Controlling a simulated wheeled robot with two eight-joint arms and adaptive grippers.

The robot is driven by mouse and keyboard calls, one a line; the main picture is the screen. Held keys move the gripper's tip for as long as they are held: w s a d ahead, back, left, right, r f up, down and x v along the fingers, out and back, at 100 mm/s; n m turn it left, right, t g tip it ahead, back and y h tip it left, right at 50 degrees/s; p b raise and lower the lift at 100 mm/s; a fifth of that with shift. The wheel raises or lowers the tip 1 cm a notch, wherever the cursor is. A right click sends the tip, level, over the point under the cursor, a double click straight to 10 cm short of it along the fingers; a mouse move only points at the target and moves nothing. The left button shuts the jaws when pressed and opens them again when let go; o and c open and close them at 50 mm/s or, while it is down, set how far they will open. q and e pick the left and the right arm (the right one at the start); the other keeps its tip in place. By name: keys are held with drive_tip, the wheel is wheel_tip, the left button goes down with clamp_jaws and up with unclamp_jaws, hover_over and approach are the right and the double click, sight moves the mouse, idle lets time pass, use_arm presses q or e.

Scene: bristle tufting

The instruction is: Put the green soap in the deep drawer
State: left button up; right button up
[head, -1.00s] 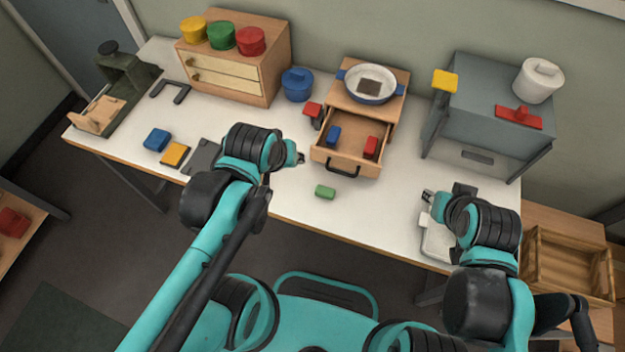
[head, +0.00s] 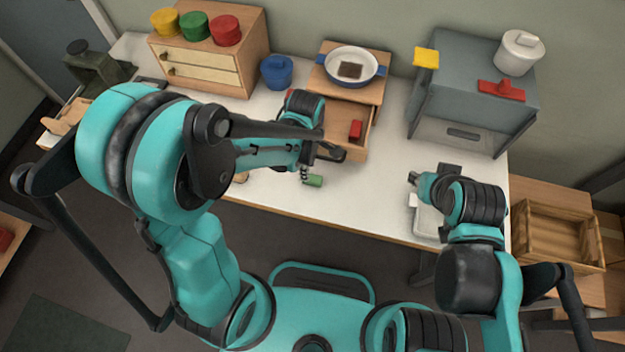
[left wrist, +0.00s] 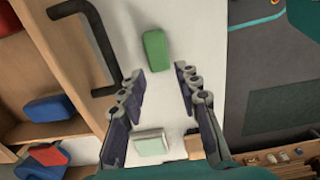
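The green soap (head: 314,180) lies on the white table near its front edge, in front of the open wooden drawer (head: 352,150). In the left wrist view the green soap (left wrist: 155,50) lies just beyond my open left fingertips (left wrist: 158,73), roughly in line with the gap, not gripped. In the head view my left gripper (head: 304,174) points down beside the soap, partly hidden by my arm. The drawer holds a red block (head: 355,130) and a blue block (left wrist: 48,108). My right gripper (head: 413,180) is at the right of the table; its fingers are too small to read.
The drawer's black handle (left wrist: 97,45) juts out close to the soap. A blue-rimmed pan (head: 350,67) sits on the drawer unit. A pale block (left wrist: 151,143) shows between my left fingers' bases. A grey cabinet (head: 470,85) stands to the right.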

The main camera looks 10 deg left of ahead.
sight(312, 180)
use_arm(q)
wheel_tip(312, 180, down, 5)
drive_tip(key=b, duration=0.2)
drive_tip(key=shift+w+f+b, duration=0.1)
drive_tip(key=shift+b, duration=0.2)
clamp_jaws()
